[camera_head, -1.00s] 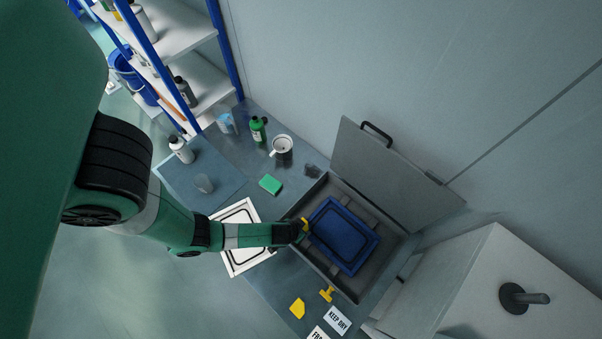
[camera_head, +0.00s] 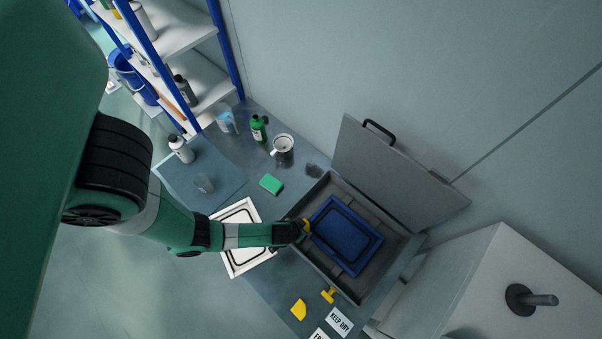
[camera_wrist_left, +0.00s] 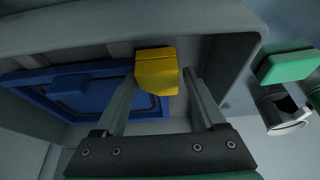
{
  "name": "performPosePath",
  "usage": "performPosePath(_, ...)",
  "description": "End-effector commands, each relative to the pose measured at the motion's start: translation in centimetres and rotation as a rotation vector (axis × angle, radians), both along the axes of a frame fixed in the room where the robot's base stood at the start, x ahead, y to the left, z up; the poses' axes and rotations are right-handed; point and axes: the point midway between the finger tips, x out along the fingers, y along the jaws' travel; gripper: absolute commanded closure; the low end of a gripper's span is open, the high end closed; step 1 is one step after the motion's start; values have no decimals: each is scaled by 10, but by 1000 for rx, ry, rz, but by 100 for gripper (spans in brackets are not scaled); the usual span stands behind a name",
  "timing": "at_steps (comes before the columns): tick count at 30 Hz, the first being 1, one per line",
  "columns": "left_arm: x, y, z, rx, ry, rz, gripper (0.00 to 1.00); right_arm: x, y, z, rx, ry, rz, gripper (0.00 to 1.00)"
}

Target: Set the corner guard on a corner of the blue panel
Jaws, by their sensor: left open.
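The blue panel (camera_head: 345,238) lies inside the open grey case. It also shows in the left wrist view (camera_wrist_left: 95,98). A yellow corner guard (camera_wrist_left: 156,70) is at the panel's near corner, and appears to sit over it. In the head view only a little of this guard (camera_head: 307,224) shows beside my gripper. My left gripper (camera_head: 301,230) is open at that corner. In the left wrist view its two fingers stand either side of the guard, with a gap on the right; contact on the left is unclear. My right gripper is in neither view.
The grey case (camera_head: 318,268) has its lid (camera_head: 395,170) raised behind. A yellow piece (camera_head: 298,309) and a T-shaped yellow piece (camera_head: 328,295) lie in front. A white framed panel (camera_head: 243,261) lies under my left forearm. A green block (camera_head: 271,184) and mug (camera_head: 283,147) stand farther back.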

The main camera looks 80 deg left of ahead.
Motion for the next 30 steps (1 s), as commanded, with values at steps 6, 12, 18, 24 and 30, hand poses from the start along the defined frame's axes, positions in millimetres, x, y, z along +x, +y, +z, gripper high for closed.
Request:
performPosePath(6, -11, -4, 3, -5, 21, 1, 4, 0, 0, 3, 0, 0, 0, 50)
performPosePath(12, -22, -13, 49, -2, 11, -3, 4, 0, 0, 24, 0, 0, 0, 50)
performPosePath(18, -33, -22, 96, 2, 7, -3, 4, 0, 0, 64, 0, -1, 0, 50)
performPosePath(24, -38, -26, 108, 2, 5, -1, 4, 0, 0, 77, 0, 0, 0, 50)
performPosePath(30, -38, -26, 107, 3, 3, 1, 4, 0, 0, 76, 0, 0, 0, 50)
